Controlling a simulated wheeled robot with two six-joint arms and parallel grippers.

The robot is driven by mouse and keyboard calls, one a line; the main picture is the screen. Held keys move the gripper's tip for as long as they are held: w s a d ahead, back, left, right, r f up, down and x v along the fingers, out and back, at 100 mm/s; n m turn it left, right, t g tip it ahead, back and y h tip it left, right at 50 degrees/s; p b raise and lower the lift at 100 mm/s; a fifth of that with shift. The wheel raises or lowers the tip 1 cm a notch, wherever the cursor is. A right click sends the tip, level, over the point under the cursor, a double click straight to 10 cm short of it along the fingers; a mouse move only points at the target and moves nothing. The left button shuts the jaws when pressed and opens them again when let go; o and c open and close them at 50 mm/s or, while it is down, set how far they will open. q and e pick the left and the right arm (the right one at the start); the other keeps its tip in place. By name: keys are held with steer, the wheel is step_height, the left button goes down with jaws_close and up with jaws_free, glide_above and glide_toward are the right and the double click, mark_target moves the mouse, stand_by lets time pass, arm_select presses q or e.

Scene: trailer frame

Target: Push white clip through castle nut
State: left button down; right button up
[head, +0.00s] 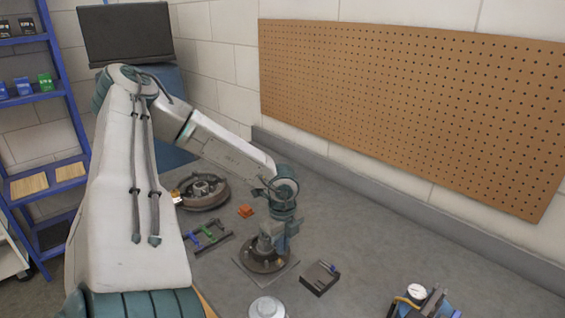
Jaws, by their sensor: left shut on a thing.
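My left gripper (268,241) reaches in from the left and points down at a dark round hub (263,262) on a square grey plate. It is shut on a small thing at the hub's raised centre. This thing is probably the white clip, but it is too small and covered to make out. The castle nut cannot be told apart at the hub's centre, where the gripper covers part of it. I cannot tell whether the clip is in the nut. My right gripper is not in view.
A small dark tray (320,279) lies right of the hub, and a pale round cap (267,307) in front. Behind left are a rack with coloured handles (208,237), an orange block (246,211) and a drum (203,192). A gauge (417,291) is front right.

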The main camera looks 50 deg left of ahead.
arm_select(q)
steer(key=shift+b, duration=0.65)
stand_by(0.7)
steer(key=shift+a, duration=0.1)
stand_by(0.5)
steer(key=shift+a, duration=0.35)
stand_by(0.6)
steer(key=shift+s+a+p, duration=0.1)
steer(key=shift+a+p, duration=0.35)
steer(key=shift+a, duration=0.25)
stand_by(0.8)
steer(key=shift+s+a+p, duration=0.15)
steer(key=shift+a+p, duration=0.7)
steer(key=shift+a, duration=0.2)
stand_by(1.8)
steer(key=c, duration=1.1)
jaws_free()
